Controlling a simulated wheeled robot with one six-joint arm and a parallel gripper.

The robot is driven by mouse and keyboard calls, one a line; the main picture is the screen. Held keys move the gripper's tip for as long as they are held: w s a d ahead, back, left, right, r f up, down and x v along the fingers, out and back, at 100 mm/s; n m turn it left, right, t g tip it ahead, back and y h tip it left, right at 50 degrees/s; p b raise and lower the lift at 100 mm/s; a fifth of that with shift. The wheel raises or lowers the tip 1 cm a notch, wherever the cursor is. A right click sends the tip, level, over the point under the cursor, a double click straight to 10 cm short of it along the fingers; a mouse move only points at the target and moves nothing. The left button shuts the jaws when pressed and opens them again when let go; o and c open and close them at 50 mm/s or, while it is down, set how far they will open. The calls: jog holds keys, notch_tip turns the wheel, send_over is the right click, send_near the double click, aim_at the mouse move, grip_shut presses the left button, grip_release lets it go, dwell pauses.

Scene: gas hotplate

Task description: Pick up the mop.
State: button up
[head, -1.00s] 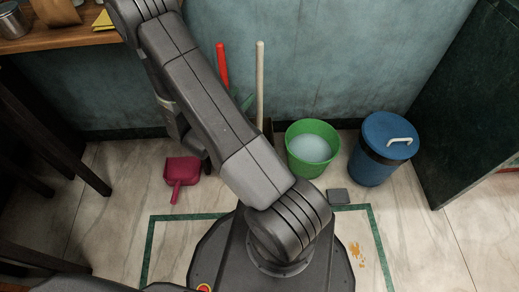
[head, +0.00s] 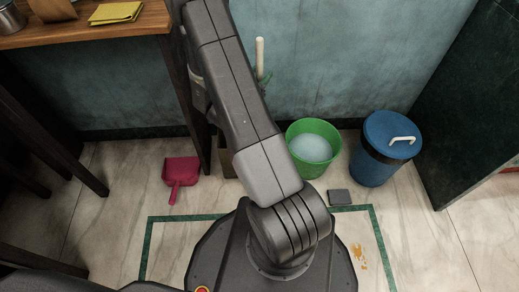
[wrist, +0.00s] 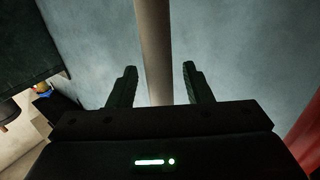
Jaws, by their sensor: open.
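A pale upright handle, seemingly the mop (head: 260,56), leans near the wall behind my arm in the head view. Its lower part is hidden by the arm, so its head cannot be seen. In the wrist view the same pale handle (wrist: 154,35) runs down between the two dark green fingers of my gripper (wrist: 157,68). The gripper is open, with a gap visible on both sides of the handle. In the head view, a green finger of my gripper (head: 264,82) shows close by the handle.
A green bucket (head: 298,131) of pale liquid and a blue bin (head: 370,168) stand right of my arm. A pink dustpan (head: 181,171) lies left. A wooden table (head: 120,27) stands at upper left. A red object (wrist: 307,140) shows at the wrist view's right edge.

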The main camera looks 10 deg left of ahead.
grip_shut()
jog(key=shift+r, duration=0.1)
